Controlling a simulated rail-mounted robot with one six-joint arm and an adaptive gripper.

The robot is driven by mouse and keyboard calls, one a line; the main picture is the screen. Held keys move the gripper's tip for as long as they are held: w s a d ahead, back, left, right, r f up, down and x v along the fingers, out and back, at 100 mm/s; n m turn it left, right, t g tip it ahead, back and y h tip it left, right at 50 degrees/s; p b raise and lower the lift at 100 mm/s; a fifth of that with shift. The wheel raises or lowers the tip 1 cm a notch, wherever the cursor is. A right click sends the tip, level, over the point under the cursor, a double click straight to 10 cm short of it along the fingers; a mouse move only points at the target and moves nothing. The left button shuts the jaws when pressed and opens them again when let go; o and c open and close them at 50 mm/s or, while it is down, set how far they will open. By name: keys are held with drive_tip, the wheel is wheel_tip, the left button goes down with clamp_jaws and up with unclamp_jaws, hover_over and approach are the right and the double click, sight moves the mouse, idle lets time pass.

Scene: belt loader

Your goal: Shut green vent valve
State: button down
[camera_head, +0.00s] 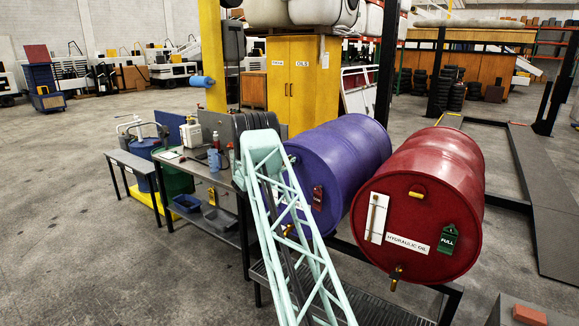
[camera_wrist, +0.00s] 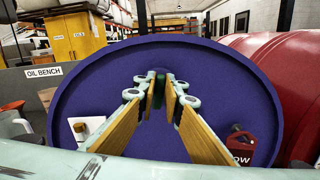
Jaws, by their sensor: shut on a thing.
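A purple drum (camera_head: 352,150) lies on its side on a rack. Its round end face fills the wrist view (camera_wrist: 95,85). My gripper (camera_wrist: 166,80) is at the upper middle of that face, its two fingers closing together at the tips. It is shut on the green vent valve (camera_wrist: 170,86), which is mostly hidden between the fingertips. The valve's handle angle cannot be told. In the head view my pale green lattice arm covers much of the drum's front, and the fingertips cannot be made out there.
A red hydraulic oil drum (camera_head: 430,200) with a green FULL tag lies close to the right. A red tag (camera_wrist: 241,145) hangs low on the purple drum, right of my fingers. A workbench (camera_head: 200,165) with bottles stands left. A yellow cabinet (camera_head: 303,80) stands behind.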

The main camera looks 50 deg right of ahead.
drive_tip(key=shift+s+f+m+b, duration=0.15)
drive_tip(key=shift+m+b, duration=0.95)
drive_tip(key=shift+b, duration=0.95)
drive_tip(key=shift+s+f+m+b, duration=0.1)
drive_tip(key=shift+m+b, duration=1)
drive_tip(key=shift+b, duration=0.9)
drive_tip(key=m+b, duration=0.1)
drive_tip(key=b, duration=0.1)
drive_tip(key=m+b, duration=0.2)
drive_tip(key=b, duration=0.1)
drive_tip(key=m+b, duration=0.2)
drive_tip(key=b, duration=0.1)
drive_tip(key=shift+s+f, duration=0.2)
drive_tip(key=shift+s, duration=0.05)
drive_tip(key=shift+f+m+b, duration=0.1)
drive_tip(key=shift+m+b, duration=1)
drive_tip(key=shift+m, duration=0.1)
drive_tip(key=shift+s+f+m, duration=0.1)
drive_tip(key=shift+f+m, duration=0.05)
drive_tip(key=shift+m, duration=1.65)
drive_tip(key=c, duration=2.7)
unclamp_jaws()
